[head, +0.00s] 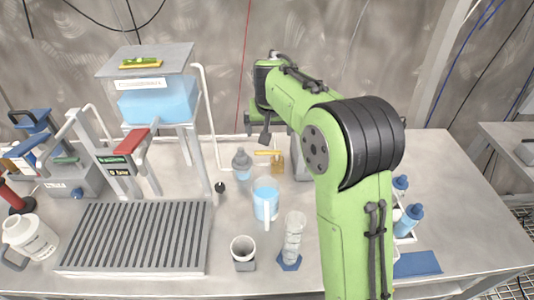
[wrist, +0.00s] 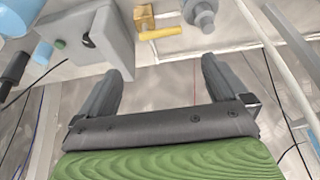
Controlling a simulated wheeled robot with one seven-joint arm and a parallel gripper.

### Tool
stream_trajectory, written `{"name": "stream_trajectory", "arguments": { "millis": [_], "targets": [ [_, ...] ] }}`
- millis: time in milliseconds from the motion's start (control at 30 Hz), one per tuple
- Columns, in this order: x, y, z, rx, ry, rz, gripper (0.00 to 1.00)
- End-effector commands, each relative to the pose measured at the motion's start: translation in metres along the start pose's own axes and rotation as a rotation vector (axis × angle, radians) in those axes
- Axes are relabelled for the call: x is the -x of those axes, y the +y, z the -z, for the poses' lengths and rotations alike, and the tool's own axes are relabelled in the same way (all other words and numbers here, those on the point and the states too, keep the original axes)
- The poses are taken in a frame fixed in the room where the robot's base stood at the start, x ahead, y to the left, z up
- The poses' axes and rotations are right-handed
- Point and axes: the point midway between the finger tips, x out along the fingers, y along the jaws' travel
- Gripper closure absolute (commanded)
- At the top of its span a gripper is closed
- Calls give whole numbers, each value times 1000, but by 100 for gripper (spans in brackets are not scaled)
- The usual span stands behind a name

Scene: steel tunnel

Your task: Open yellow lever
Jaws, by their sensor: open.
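The yellow lever (head: 267,152) lies roughly level on a small brass valve body (head: 278,163) at the back of the bench, left of my arm. In the wrist view the yellow lever (wrist: 160,33) shows at the top, beside the brass block (wrist: 144,17). My gripper (wrist: 161,70) is open and empty, its two dark fingers apart. The lever appears beyond the fingertips, between their lines, with no contact visible. In the head view only dark parts of my gripper show, just above the lever.
A grey box (wrist: 85,35) with a black knob is close to the left finger in the wrist view. A grey-capped bottle (head: 242,163) stands left of the lever. A blue-filled beaker (head: 266,200) and a glass cylinder (head: 293,240) stand in front. A raised blue tank (head: 158,100) is at left.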

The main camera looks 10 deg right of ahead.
Motion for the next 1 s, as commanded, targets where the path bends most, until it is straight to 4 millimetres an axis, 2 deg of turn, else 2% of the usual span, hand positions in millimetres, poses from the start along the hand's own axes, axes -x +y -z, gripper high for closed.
{"name": "stream_trajectory", "arguments": {
  "millis": [33,300,500,633,867,900,1000],
  "targets": [
    [-16,0,-2,0,-6,-1,0],
    [-85,0,-3,0,-5,0,0],
    [-124,0,-2,0,-4,0,0],
    [-135,0,-1,1,-1,0,0],
    [-135,0,-1,1,-1,0,0],
    [-135,0,-1,1,-1,0,2],
    [-135,0,-1,1,-1,0,17]
  ]
}}
